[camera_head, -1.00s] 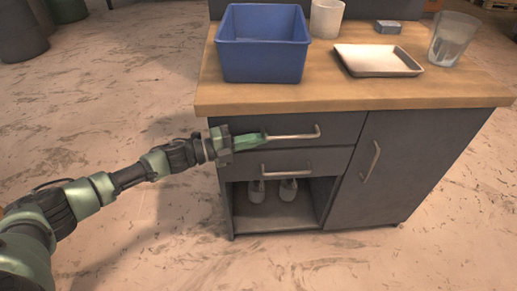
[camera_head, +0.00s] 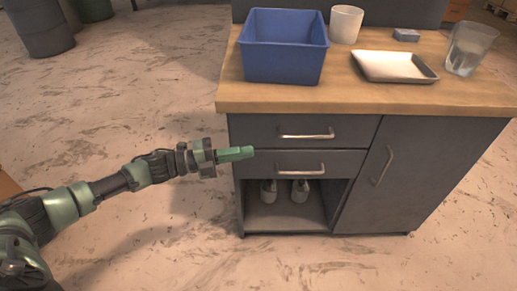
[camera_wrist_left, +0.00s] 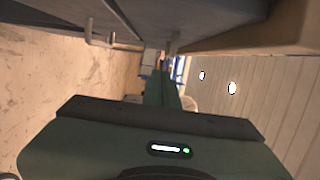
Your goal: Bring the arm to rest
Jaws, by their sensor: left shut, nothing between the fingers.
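My left gripper (camera_head: 238,154) is shut and empty. In the head view it points right, in front of the left end of the cabinet's drawers, apart from the handles. In the left wrist view its fingers (camera_wrist_left: 161,88) lie together, pointing away from the camera. The upper drawer (camera_head: 350,131) and the lower drawer (camera_head: 263,166) of the grey cabinet both look closed, each with a metal bar handle. My right gripper is not in view.
The wooden top (camera_head: 365,95) carries a blue bin (camera_head: 284,62), a white cup (camera_head: 346,24), a metal tray (camera_head: 394,76), a small blue-grey block (camera_head: 406,35) and a clear glass (camera_head: 468,50). Two grey items stand in the open shelf.

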